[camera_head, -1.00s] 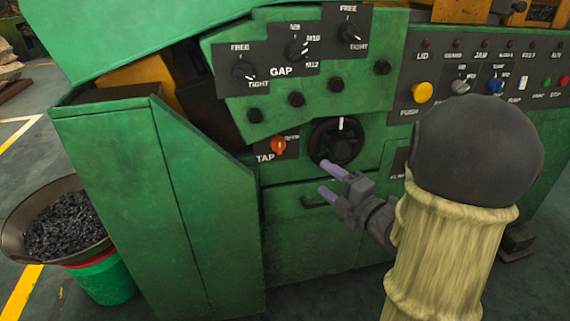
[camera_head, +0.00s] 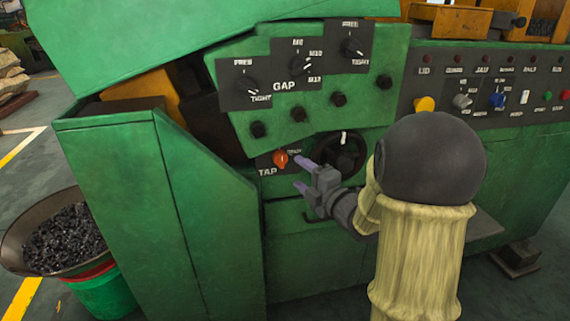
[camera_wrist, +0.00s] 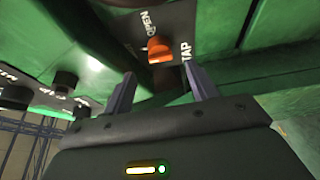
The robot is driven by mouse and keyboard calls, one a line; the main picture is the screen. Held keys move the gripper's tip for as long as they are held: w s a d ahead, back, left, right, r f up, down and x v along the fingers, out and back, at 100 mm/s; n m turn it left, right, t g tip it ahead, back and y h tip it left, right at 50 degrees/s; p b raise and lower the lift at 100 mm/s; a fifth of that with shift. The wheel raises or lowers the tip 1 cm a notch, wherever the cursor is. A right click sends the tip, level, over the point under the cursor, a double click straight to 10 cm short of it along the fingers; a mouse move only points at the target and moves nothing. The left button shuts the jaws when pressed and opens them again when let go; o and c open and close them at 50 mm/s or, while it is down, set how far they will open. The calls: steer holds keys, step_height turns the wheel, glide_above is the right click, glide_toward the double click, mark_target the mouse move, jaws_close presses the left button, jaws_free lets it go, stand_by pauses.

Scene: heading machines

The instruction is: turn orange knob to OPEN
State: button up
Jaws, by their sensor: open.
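The orange knob (camera_head: 280,159) sits on a dark plate marked TAP on the front of the green machine. A white mark shows on the knob, and a small label by its upper right is partly blurred. The knob also shows in the wrist view (camera_wrist: 160,50), beyond and between the two fingertips. My gripper (camera_head: 302,174) is open and empty, just right of and below the knob in the head view. The fingers (camera_wrist: 160,88) do not appear to touch the knob; a gap shows in the wrist view.
A black handwheel (camera_head: 340,155) stands close to the right of the knob, behind my gripper. Black GAP knobs (camera_head: 301,66) are above. A yellow push button (camera_head: 424,104) is at right. A green panel (camera_head: 160,210) juts out at left, beside a bowl of dark chips (camera_head: 62,235).

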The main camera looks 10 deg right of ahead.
mark_target(284, 161)
steer(key=x, duration=0.7)
steer(key=shift+w+a+b, duration=0.1)
steer(key=shift+w+b, duration=0.2)
steer(key=shift+w, duration=0.05)
steer(key=c, duration=1)
